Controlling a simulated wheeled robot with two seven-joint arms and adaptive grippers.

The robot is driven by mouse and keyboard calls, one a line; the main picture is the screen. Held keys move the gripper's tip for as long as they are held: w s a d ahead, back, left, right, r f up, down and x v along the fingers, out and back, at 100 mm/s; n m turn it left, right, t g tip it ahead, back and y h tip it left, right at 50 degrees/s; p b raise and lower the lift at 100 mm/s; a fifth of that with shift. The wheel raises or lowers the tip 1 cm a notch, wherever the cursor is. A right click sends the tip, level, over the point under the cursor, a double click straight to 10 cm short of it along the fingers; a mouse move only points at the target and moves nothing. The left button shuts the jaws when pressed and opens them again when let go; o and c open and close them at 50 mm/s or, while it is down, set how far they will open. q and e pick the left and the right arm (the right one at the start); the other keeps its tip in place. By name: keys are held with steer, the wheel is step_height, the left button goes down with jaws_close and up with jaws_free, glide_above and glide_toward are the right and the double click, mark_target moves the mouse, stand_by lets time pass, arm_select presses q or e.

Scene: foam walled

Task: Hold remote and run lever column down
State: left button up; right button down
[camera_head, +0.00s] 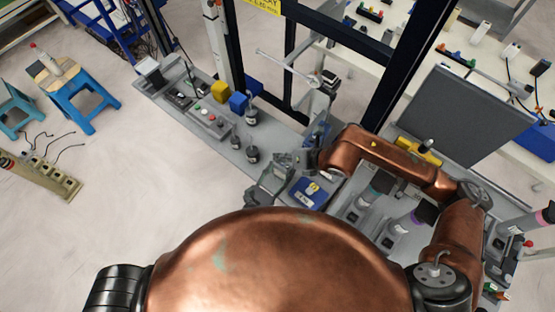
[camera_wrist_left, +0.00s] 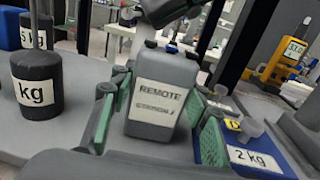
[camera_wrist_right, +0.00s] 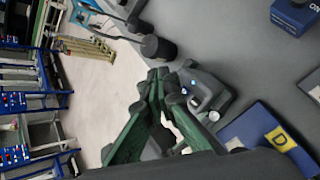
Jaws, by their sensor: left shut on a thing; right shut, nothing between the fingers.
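The grey remote (camera_wrist_left: 158,92), labelled "REMOTE STATION", stands between the green-padded fingers of my left gripper (camera_wrist_left: 160,105), which is shut on it. In the head view, my left gripper (camera_head: 272,180) shows small, left of a blue 2 kg block. My right gripper (camera_wrist_right: 158,80) is shut and empty. In the right wrist view, its tips are close beside a grey piece with small blue lights (camera_wrist_right: 205,92), probably the remote's top; contact is unclear. In the head view, a grey post with a long lever rod (camera_head: 290,68), probably the lever column, stands on the bench behind.
Black weights (camera_head: 251,154) stand on the bench (camera_head: 178,110) left of my left gripper. The blue block (camera_head: 307,193) sits to its right. A button box (camera_head: 210,118) and yellow and blue blocks lie farther left. A dark panel (camera_head: 465,112) stands right.

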arm_select(q)
steer(key=shift+f, duration=0.15)
arm_select(e)
steer(key=shift+s+a+f, duration=0.2)
steer(key=shift+s+a, duration=0.05)
steer(key=shift+s, duration=0.1)
steer(key=shift+w+r, duration=0.1)
steer(key=shift+r, duration=1.85)
steer(key=shift+d+r, duration=0.15)
steer(key=shift+r, duration=0.6)
steer(key=shift+w, duration=0.1)
arm_select(q)
steer(key=o, duration=1.3)
